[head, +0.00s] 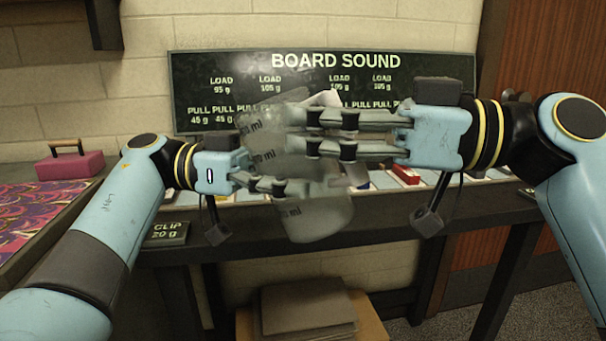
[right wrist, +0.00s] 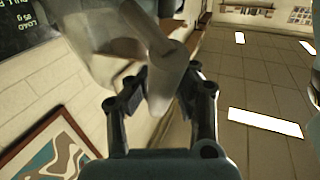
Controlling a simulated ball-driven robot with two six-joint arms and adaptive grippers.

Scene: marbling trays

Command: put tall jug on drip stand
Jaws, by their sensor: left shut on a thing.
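The tall jug (head: 318,218) is translucent grey with ml markings and is held up in the air in front of the board in the head view. My left gripper (head: 281,187) is shut on the jug from the left, low on its body. My right gripper (head: 316,134) reaches in from the right, above the left one. In the right wrist view, the jug's handle (right wrist: 167,80) stands between the right gripper's (right wrist: 161,93) two fingers, which look open with a small gap. I cannot make out the drip stand.
A dark sign board (head: 420,88) leans at the wall behind. A dark table holds small items, including a red block (head: 405,174) and a clip label (head: 166,232). Boxes (head: 305,305) stand below.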

